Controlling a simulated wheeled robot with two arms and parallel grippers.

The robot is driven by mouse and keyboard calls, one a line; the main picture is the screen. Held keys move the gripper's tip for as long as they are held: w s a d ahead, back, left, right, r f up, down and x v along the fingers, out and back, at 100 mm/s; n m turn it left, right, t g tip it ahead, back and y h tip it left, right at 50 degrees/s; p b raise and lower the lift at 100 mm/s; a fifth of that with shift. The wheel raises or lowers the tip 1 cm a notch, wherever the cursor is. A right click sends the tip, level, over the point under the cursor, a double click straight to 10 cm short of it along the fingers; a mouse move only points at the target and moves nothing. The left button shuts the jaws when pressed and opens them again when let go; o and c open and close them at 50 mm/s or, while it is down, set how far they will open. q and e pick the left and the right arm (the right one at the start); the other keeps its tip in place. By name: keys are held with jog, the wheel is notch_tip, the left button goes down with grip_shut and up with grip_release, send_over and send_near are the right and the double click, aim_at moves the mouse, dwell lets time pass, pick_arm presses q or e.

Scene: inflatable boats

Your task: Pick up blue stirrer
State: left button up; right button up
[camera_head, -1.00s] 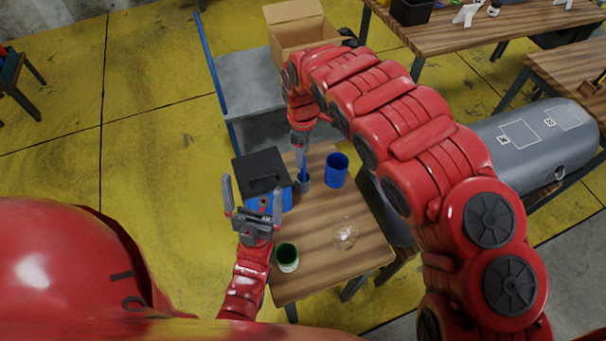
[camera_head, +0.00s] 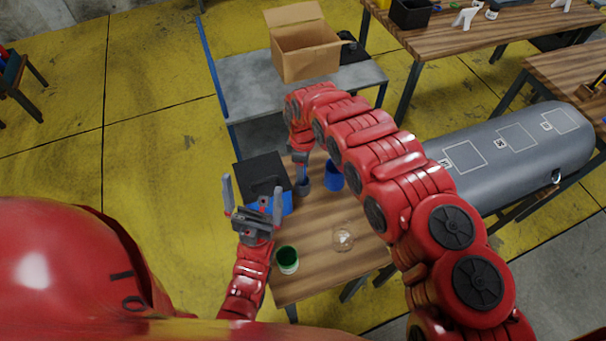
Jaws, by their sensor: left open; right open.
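A small grey-blue cup (camera_head: 303,187) stands on the small wooden table (camera_head: 325,265). The blue stirrer (camera_head: 304,174) stands upright in it and shows only as a thin strip, mostly hidden by my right gripper. My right gripper (camera_head: 302,170) is open and points down at the stirrer, just above the cup. Whether its fingers touch the stirrer cannot be told. My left gripper (camera_head: 252,197) is open and empty, fingers up, in front of the black-and-blue box.
A blue cup (camera_head: 334,178) stands right of the grey cup, partly behind my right arm. A green-filled cup (camera_head: 287,258) and a clear glass dish (camera_head: 343,239) are nearer. The black-and-blue box (camera_head: 262,175) is at left. A cardboard box (camera_head: 305,52) stands behind.

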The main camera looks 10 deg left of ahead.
grip_shut()
dwell(0.3)
